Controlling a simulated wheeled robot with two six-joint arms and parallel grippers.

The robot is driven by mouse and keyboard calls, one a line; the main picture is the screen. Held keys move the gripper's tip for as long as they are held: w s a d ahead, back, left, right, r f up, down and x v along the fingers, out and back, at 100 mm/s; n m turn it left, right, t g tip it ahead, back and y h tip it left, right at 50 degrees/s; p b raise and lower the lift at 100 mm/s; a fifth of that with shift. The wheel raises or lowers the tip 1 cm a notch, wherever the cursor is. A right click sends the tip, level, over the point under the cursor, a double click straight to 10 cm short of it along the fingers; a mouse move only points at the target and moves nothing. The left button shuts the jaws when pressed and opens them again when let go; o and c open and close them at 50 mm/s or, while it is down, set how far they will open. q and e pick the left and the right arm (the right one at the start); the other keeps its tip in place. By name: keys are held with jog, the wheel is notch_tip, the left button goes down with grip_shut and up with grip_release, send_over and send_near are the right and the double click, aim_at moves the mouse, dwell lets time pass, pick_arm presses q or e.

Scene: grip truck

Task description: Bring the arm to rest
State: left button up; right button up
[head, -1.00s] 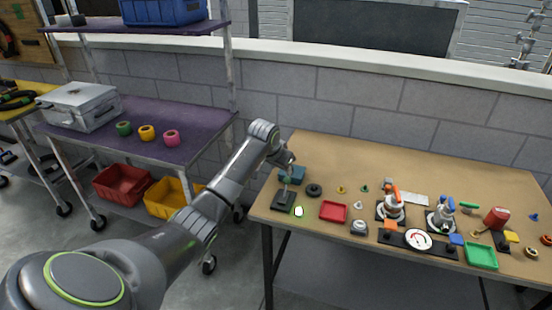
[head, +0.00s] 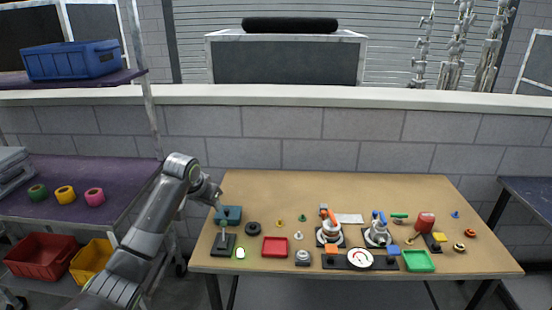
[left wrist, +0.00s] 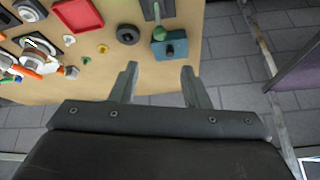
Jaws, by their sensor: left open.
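My left arm comes in from the lower left in the head view, and its gripper (head: 211,193) is over the table's left rear edge, near a teal block (head: 229,215). In the left wrist view the two fingers of my left gripper (left wrist: 160,85) stand apart with nothing between them. The teal block (left wrist: 170,47) and a black ring (left wrist: 128,34) lie beyond the fingertips, apart from them. My right gripper does not show.
The wooden table (head: 380,190) holds a red tray (head: 275,247), a green tray (head: 418,261), a gauge (head: 360,259) and two small robot arm models. A purple-shelved cart (head: 130,170) stands left, with coloured rolls. The table's rear strip is clear.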

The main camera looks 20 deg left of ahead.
pick_arm(q)
jog(key=s+d+f+g, duration=0.1)
jog(key=s+d+f, duration=0.2)
jog(key=s+f, duration=0.6)
jog(key=s+d+f, duration=0.3)
jog(key=s+f, duration=0.4)
jog(key=s, duration=0.4)
jog(key=s+d+n+g+y, duration=0.1)
jog(key=s+d, duration=0.2)
jog(key=s, duration=2)
notch_tip(320, 180, down, 24)
jog(key=a+g, duration=0.1)
jog(key=a, duration=0.1)
jog(key=s+d+f+g, duration=0.1)
jog(key=s+f, duration=1.4)
jog(key=f, duration=0.1)
jog(key=shift+d+f+g+h, duration=0.15)
jog(key=shift+f+g+h, duration=0.1)
jog(key=shift+g+h, duration=0.05)
